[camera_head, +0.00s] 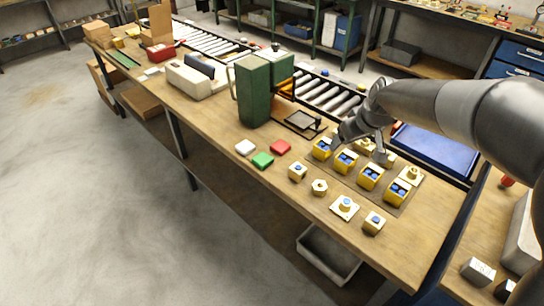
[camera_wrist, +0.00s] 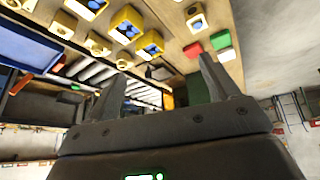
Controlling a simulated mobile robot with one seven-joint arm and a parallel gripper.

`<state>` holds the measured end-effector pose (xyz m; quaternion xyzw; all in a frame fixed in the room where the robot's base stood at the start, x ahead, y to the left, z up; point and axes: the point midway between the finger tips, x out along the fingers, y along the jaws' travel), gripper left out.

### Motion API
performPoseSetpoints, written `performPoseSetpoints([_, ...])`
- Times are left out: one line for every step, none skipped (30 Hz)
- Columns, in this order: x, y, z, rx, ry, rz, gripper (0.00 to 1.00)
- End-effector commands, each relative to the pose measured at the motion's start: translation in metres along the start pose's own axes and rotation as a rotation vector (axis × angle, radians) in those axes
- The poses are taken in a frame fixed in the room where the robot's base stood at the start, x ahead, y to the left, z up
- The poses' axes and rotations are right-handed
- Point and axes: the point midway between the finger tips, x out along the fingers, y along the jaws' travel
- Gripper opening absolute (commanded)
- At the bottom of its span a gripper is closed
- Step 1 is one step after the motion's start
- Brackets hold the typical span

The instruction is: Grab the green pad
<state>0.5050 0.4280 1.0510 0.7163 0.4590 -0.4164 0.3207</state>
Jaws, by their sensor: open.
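The green pad (camera_head: 262,160) lies flat on the workbench near its front edge, between a white pad (camera_head: 245,147) and a red pad (camera_head: 280,147). In the wrist view the green pad (camera_wrist: 220,40) shows at the upper right, beyond the right finger and apart from it. My gripper (camera_head: 360,148) is over the yellow blocks, to the right of the green pad in the head view. Its two fingers stand apart with nothing between them, as the wrist view also shows (camera_wrist: 163,70).
Several yellow blocks with blue tops (camera_head: 345,160) stand on a board under my gripper. Brass parts (camera_head: 320,187) lie along the front. A tall green machine (camera_head: 253,90) stands behind the pads. A roller conveyor (camera_head: 330,97) runs behind the bench. Bare wood surrounds the pads in front.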

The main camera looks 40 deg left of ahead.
Motion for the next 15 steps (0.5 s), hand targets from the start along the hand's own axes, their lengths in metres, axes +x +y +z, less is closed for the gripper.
performPoseSetpoints([0.023, -0.013, -0.014, -0.037, 0.008, -0.033, 0.80])
performPoseSetpoints([0.035, -0.021, -0.022, -0.058, 0.013, -0.050, 0.80])
performPoseSetpoints([0.050, -0.031, -0.033, -0.087, 0.022, -0.071, 0.80])
performPoseSetpoints([0.061, -0.040, -0.041, -0.107, 0.030, -0.088, 0.80])
performPoseSetpoints([0.073, -0.048, -0.047, -0.128, 0.038, -0.104, 0.80])
performPoseSetpoints([0.088, -0.060, -0.056, -0.153, 0.047, -0.126, 0.80])
performPoseSetpoints([0.100, -0.068, -0.063, -0.172, 0.054, -0.141, 0.80])
performPoseSetpoints([0.110, -0.077, -0.068, -0.188, 0.062, -0.157, 0.80])
performPoseSetpoints([0.124, -0.089, -0.075, -0.210, 0.072, -0.175, 0.80])
performPoseSetpoints([0.133, -0.096, -0.080, -0.223, 0.078, -0.188, 0.80])
performPoseSetpoints([0.141, -0.104, -0.084, -0.236, 0.084, -0.200, 0.80])
performPoseSetpoints([0.151, -0.114, -0.089, -0.251, 0.093, -0.214, 0.80])
performPoseSetpoints([0.158, -0.120, -0.092, -0.260, 0.098, -0.224, 0.80])
performPoseSetpoints([0.164, -0.125, -0.094, -0.268, 0.103, -0.231, 0.80])
performPoseSetpoints([0.171, -0.131, -0.097, -0.278, 0.108, -0.240, 0.80])
